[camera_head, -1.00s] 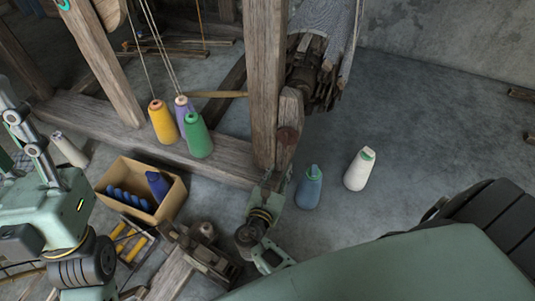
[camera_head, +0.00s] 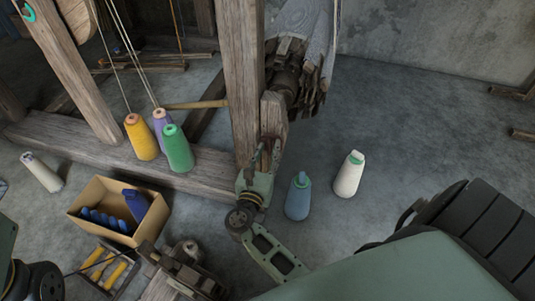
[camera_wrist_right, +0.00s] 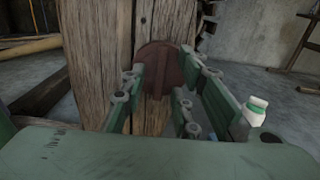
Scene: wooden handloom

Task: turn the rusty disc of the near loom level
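The rusty disc (camera_wrist_right: 160,68) is dark reddish-brown and round, set on the face of a weathered wooden loom post (camera_wrist_right: 95,60). In the right wrist view it lies straight ahead, between and beyond my right gripper's fingers (camera_wrist_right: 164,80). The fingers are open, one on each side of the disc. I cannot tell whether they touch it. In the head view my right gripper (camera_head: 265,150) is at the post's short lower block, and its fingers largely hide the disc there. How far the disc is from level is not clear. My left gripper is out of view.
Yellow (camera_head: 141,137), purple and green (camera_head: 178,150) cones stand by the loom beam. A cardboard box (camera_head: 90,222) is at left. The floor at upper right is mostly clear.

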